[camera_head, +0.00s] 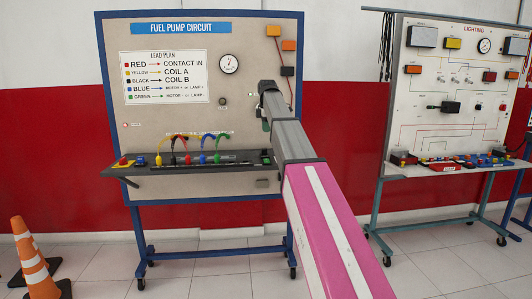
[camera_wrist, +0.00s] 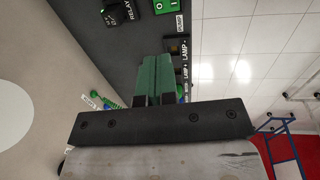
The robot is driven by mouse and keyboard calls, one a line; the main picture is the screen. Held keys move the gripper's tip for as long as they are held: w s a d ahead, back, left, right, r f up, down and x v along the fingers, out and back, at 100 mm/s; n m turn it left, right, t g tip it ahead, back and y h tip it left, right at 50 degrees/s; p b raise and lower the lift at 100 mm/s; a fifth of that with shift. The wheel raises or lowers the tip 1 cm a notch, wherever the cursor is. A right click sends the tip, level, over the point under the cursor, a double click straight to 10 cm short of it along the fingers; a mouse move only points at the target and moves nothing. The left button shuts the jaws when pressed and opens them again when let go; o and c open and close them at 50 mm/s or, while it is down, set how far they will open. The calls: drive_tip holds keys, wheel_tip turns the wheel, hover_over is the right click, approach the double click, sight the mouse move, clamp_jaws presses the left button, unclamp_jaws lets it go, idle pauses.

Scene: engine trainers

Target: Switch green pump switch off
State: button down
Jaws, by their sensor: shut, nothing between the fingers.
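The green pump switch (camera_wrist: 165,6) shows at the top edge of the wrist view, partly cut off, with white marks on its face and a PUMP label beside it. In the head view it is a small green spot (camera_head: 266,156) at the right end of the dark shelf. My gripper (camera_head: 265,126) is in front of the fuel pump board, above that end of the shelf. In the wrist view my gripper (camera_wrist: 154,62) is shut and empty, its green fingers together. Its tips point toward the shelf face, below the switch in the picture. I cannot tell whether they touch anything.
The fuel pump board (camera_head: 150,115) carries a gauge (camera_head: 229,64) and coloured cables (camera_head: 200,145). A black RELAY knob (camera_wrist: 118,12) is near the switch. A lighting board (camera_head: 450,75) stands right, and an orange cone (camera_head: 33,260) stands at left. Floor between is clear.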

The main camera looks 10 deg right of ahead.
sight(266, 161)
drive_tip(key=f, duration=0.4)
drive_tip(key=w+f, duration=0.1)
drive_tip(key=f, duration=0.4)
drive_tip(key=w+f, duration=0.1)
drive_tip(key=f, duration=0.4)
drive_tip(key=shift+f, duration=0.2)
idle(0.3)
drive_tip(key=shift+s, duration=0.15)
drive_tip(key=shift+s+r, duration=0.15)
drive_tip(key=shift+s, duration=0.5)
